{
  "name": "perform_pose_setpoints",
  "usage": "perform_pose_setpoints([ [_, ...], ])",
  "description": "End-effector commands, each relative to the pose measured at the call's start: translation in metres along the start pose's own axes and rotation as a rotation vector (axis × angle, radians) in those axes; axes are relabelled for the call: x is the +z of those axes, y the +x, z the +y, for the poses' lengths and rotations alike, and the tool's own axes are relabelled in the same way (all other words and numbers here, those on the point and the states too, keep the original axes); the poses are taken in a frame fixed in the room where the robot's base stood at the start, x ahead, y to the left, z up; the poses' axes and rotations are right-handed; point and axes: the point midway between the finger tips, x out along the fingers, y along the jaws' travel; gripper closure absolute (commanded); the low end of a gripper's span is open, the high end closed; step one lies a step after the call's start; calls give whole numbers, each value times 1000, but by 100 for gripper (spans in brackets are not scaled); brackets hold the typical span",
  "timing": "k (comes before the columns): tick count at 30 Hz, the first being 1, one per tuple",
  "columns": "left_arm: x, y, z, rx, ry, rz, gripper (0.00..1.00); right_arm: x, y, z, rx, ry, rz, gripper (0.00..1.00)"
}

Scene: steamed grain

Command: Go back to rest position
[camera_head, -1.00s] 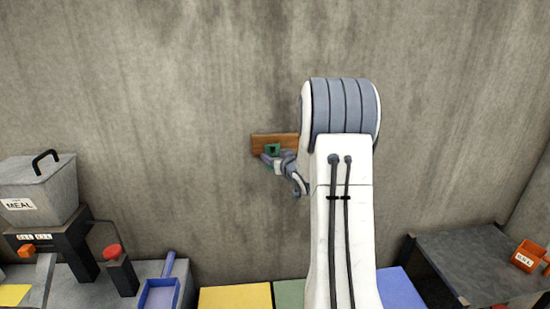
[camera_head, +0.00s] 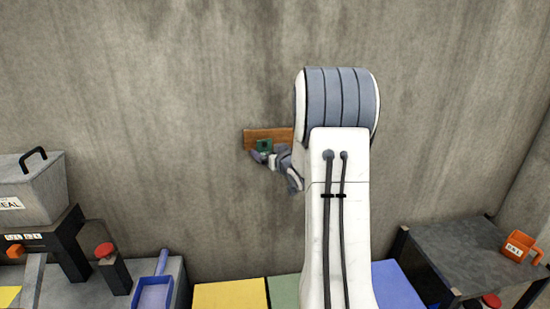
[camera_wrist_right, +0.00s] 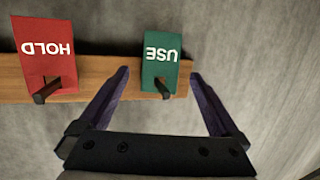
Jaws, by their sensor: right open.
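My right arm rises through the middle of the head view, and its gripper (camera_head: 263,157) is at the wooden board (camera_head: 268,134) on the wall. In the right wrist view the two dark fingers of this gripper (camera_wrist_right: 160,76) are apart. The green USE tag (camera_wrist_right: 160,62) hangs on a dark peg at the board and shows between the fingertips, with gaps on both sides. The green tag also shows small in the head view (camera_head: 264,145). A red HOLD tag (camera_wrist_right: 45,55) hangs on another peg to its left. My left gripper is not seen.
A grey bin (camera_head: 30,190) on a black stand is at the left, beside a red-topped post (camera_head: 115,272) and a blue scoop (camera_head: 155,293). Yellow (camera_head: 230,295), green and blue mats lie below. A dark table (camera_head: 470,250) with an orange cup (camera_head: 517,245) is at right.

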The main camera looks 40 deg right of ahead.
Motion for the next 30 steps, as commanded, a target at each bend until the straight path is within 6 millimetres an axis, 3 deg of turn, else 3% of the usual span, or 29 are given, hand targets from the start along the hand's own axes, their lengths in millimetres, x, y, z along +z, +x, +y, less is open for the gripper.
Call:
perform_pose_setpoints([
  [9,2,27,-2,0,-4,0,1,2,-60,0,2,-1,3,2],
  [15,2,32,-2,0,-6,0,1,1,-84,0,1,-1,2,2],
  [30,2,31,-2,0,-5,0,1,1,-86,0,-1,1,-1,2],
])
